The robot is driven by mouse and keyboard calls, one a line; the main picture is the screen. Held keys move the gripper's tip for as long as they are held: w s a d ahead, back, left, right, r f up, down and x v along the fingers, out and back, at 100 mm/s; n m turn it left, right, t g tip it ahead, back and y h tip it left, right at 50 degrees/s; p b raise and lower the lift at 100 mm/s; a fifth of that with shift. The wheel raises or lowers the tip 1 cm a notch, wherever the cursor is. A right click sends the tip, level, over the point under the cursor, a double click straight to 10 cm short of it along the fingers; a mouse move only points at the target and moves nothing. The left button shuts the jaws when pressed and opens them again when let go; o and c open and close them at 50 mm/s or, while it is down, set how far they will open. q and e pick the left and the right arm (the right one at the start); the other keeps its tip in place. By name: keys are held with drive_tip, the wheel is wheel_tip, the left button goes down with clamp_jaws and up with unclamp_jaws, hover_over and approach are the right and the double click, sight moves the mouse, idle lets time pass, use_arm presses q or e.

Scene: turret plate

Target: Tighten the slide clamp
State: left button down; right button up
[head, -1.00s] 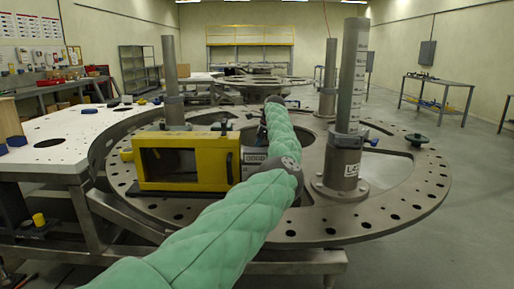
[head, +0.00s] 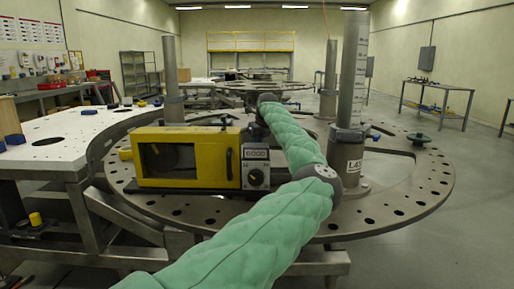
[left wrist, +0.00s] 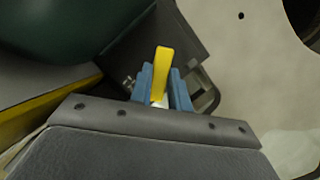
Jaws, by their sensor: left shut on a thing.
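In the left wrist view my left gripper (left wrist: 160,77) has its blue fingers shut on a yellow lever (left wrist: 161,65), in front of a dark block (left wrist: 165,45). I cannot tell whether the lever belongs to the slide clamp. In the head view my green-sleeved left arm reaches past the yellow box to the far side of its panel, and the gripper is hidden there. A collar clamp (head: 348,134) with a blue knob (head: 374,138) sits around the front right post (head: 353,70). My right gripper is not in view.
A yellow box gauge (head: 185,185) with a panel reading GOOD (head: 255,155) and a dial stands on the round, holed turret plate (head: 420,200). More posts rise at the left (head: 172,60) and back (head: 330,70). A white table (head: 60,125) adjoins on the left.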

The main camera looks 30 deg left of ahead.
use_arm(q)
drive_tip(key=m+b, duration=0.1)
drive_tip(key=m, duration=0.1)
drive_tip(key=m+t+b, duration=0.1)
drive_tip(key=m, duration=0.1)
drive_tip(key=shift+s+a+t+h, duration=0.1)
drive_tip(key=shift+t+h, duration=0.2)
drive_tip(key=shift+h, duration=0.1)
drive_tip(key=shift+m+t+h+b, duration=0.45)
drive_tip(key=shift+m+b, duration=0.5)
drive_tip(key=shift+m, duration=0.75)
drive_tip(key=shift+r, duration=0.1)
drive_tip(key=c, duration=1.3)
unclamp_jaws()
drive_tip(key=v, duration=0.7)
drive_tip(key=shift+s+r, duration=0.1)
drive_tip(key=shift+r, duration=0.2)
